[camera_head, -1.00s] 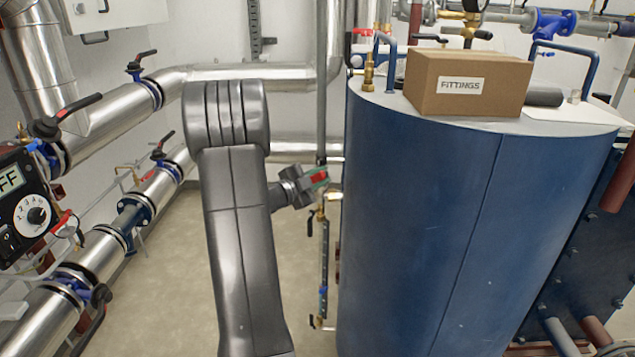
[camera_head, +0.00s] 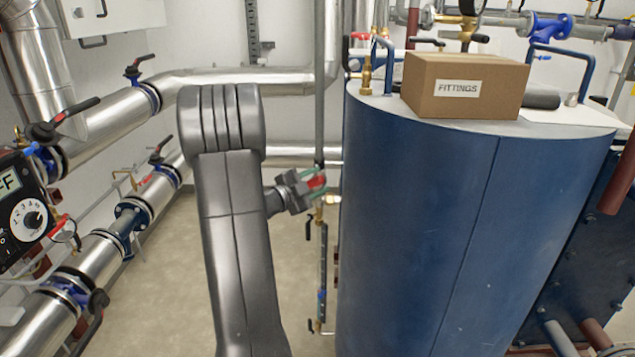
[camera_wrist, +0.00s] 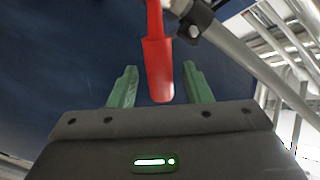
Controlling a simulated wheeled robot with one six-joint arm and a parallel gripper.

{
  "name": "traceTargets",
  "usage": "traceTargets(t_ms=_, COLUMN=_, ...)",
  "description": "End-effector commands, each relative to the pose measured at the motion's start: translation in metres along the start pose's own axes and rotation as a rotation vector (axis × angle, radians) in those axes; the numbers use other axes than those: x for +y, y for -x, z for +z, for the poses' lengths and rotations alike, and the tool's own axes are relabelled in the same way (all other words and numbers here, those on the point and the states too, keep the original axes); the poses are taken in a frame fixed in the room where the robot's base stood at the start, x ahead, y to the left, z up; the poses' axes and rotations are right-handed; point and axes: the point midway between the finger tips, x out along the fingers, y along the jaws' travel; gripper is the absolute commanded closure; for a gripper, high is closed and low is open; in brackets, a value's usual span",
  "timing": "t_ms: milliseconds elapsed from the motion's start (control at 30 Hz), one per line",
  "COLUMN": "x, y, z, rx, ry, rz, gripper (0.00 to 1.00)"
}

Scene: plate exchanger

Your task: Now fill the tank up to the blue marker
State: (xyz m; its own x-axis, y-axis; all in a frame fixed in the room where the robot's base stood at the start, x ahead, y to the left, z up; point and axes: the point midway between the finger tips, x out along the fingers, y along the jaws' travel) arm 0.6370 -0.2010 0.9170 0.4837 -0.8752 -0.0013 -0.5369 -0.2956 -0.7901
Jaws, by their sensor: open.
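The blue tank (camera_head: 420,220) stands right of centre. A sight glass (camera_head: 323,260) with brass fittings and small black levers runs down its left side. A small blue marker (camera_head: 321,295) shows low on the glass; the liquid level is too small to tell. My gripper (camera_head: 316,182) is open at the upper end of the sight glass, left of the tank. In the wrist view a red valve handle (camera_wrist: 158,65) reaches down between the two green fingers of my gripper (camera_wrist: 157,88), with gaps on both sides. In the head view the handle is mostly hidden by the fingers.
A box labelled FITTINGS (camera_head: 467,86) sits on the tank top. Silver pipes (camera_head: 95,255) with black-levered valves line the left wall. A dial control panel (camera_head: 25,205) is at the far left edge. A grey vertical pipe (camera_head: 320,90) stands behind my gripper. The floor (camera_head: 175,300) is clear.

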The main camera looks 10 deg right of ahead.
Motion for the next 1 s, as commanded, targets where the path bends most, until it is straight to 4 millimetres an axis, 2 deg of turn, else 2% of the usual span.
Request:
traceTargets(t_ms=400, x=-0.001, y=0.089, z=0.001, rx=-0.004, ry=0.0, rz=-0.004, gripper=0.55)
traceTargets(t_ms=533, x=0.0, y=0.112, z=0.001, rx=-0.003, ry=0.001, rz=-0.003, gripper=0.55)
traceTargets(t_ms=700, x=0.0, y=0.128, z=0.0, rx=-0.001, ry=0.0, rz=-0.001, gripper=0.55)
traceTargets(t_ms=1000, x=0.0, y=0.131, z=0.0, rx=0.0, ry=0.0, rz=0.0, gripper=0.55)
